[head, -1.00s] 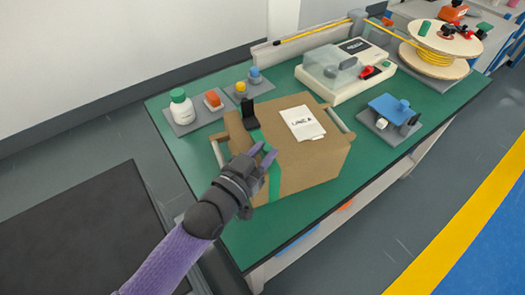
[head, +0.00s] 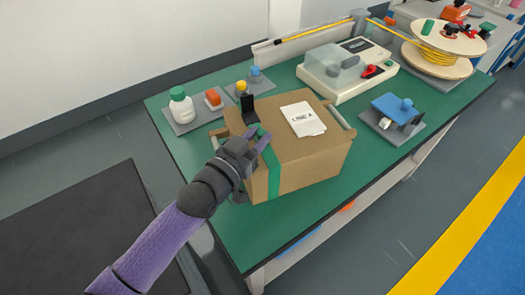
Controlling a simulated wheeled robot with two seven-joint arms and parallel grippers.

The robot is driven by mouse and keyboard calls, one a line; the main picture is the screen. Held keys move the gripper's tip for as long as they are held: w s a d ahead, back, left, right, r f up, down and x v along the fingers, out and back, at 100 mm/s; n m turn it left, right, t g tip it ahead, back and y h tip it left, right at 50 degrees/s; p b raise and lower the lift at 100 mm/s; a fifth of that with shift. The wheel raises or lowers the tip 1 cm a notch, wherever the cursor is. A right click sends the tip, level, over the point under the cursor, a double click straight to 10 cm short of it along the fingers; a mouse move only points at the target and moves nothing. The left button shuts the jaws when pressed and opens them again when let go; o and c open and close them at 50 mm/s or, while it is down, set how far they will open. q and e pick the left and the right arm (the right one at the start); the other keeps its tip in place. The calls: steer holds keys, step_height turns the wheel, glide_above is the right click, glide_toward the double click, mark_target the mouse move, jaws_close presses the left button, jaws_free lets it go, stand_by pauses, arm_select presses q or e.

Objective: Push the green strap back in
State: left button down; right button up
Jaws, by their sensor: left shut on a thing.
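The green strap (head: 274,180) runs down the front face of a cardboard box (head: 312,168) and over its top edge. A black buckle-like piece (head: 249,110) stands on the box top at the strap's upper end. My left gripper (head: 260,140) is at the box's top front edge, shut on the green strap just below the black piece. The fingers hide part of the strap there. My right gripper is not in view.
The box stands on a green-topped table (head: 225,225) with a paper labelled LINE A (head: 303,119) on it. Bottles and small blocks stand on grey trays behind left. A beige machine (head: 345,70), a blue fixture (head: 390,106) and a yellow cable spool (head: 435,55) stand to the right.

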arm_select(q)
steer(key=shift+w+a+f, duration=0.15)
steer(key=shift+w+a, duration=0.05)
steer(key=shift+w, duration=0.25)
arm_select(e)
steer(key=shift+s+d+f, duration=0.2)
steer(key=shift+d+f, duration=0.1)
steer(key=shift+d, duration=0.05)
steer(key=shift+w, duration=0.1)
arm_select(q)
steer(key=shift+c, duration=2.2)
jaws_free()
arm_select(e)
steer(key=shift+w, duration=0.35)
